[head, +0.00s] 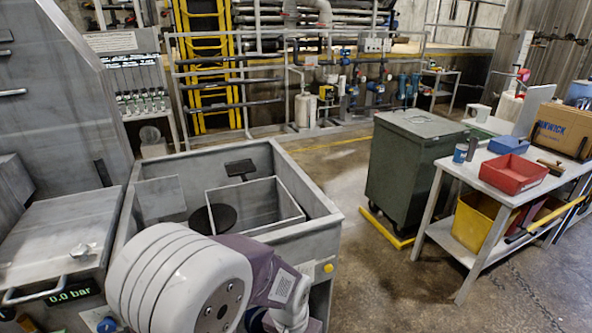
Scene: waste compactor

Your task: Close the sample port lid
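A grey open-topped metal bin housing (322,228) stands in the middle foreground. Inside it I see a dark round disc (222,214) and an inner square box (285,196). A small dark square plate (240,168) stands near the back wall of the housing. I cannot tell which part is the sample port lid, or whether that lid is open. A grey flat cover (65,228) with a bar handle (38,291) is at the left. My white and purple arm covers the front of the housing. Neither gripper is in view.
A pressure display (70,292) reads 0.0 bar. At the right are a dark green wheeled bin (405,172) and a table (485,178) with a red tray (514,174), a blue bin (508,145) and a cardboard box (565,128).

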